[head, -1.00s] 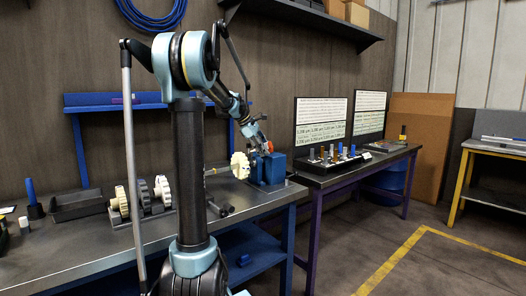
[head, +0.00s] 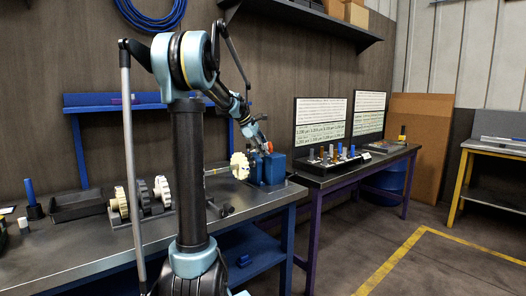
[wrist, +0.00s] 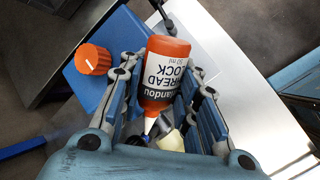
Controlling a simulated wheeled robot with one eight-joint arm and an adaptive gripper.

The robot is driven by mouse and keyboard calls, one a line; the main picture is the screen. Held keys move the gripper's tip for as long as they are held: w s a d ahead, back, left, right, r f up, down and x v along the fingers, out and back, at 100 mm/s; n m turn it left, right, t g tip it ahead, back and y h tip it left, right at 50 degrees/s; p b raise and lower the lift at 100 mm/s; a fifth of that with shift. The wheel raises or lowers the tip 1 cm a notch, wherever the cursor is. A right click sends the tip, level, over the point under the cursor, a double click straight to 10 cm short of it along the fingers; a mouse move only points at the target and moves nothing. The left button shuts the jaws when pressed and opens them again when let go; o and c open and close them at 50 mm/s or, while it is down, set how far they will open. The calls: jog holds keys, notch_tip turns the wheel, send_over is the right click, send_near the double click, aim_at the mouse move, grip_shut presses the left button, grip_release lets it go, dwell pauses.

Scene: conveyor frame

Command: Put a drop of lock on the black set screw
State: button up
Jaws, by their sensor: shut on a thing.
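My gripper (wrist: 157,92) is shut on an orange bottle (wrist: 165,62) labelled thread lock. The bottle's white nozzle (wrist: 150,124) points toward the lower edge of the wrist view. In the head view my gripper (head: 263,145) is over the right end of the bench, close to a cream gear (head: 240,165) on a shaft and a blue block (head: 274,170). In the wrist view a pale yellow part (wrist: 171,141) and dark pieces show near the nozzle, partly hidden by the fingers. I cannot pick out the black set screw or tell whether the nozzle touches anything.
An orange knob (wrist: 93,59) sits on the blue block beside my gripper. Several gears (head: 140,194) stand on a rack at the bench's left, near a black tray (head: 80,207). A second table (head: 345,168) with small parts stands to the right. The bench front is clear.

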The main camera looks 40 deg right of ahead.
aim_at(271, 144)
jog(key=shift+s+d+t+y, duration=0.3)
jog(key=shift+s+t+y, duration=0.1)
jog(key=shift+s+t, duration=0.15)
jog(key=s+t+y, duration=0.1)
jog(key=t, duration=0.1)
jog(key=s+d+m+t+y, duration=0.1)
jog(key=t, duration=0.1)
jog(key=shift+s+d+m+y, duration=0.1)
jog(key=shift+d+m+y, duration=0.2)
jog(key=shift+r+t+y, duration=0.1)
jog(key=shift+t+y, duration=0.15)
jog(key=shift+y, duration=0.05)
jog(key=shift+s+d+r+t, duration=0.1)
jog(key=shift+t, duration=0.2)
jog(key=r+m+t+y, duration=0.1)
jog(key=t+y, duration=0.1)
jog(key=t, duration=0.1)
jog(key=shift+r, duration=0.15)
jog(key=t, duration=0.1)
jog(key=r+m+t+y, duration=0.1)
jog(key=t, duration=0.1)
jog(key=shift+y, duration=0.3)
jog(key=t, duration=0.1)
jog(key=r+m+t+y, duration=0.1)
jog(key=t, duration=0.1)
jog(key=shift+r, duration=0.1)
jog(key=shift+r+m+t+y, duration=0.3)
jog(key=shift+t, duration=0.45)
jog(key=shift+r+m+t+y, duration=0.3)
jog(key=shift+t, duration=0.45)
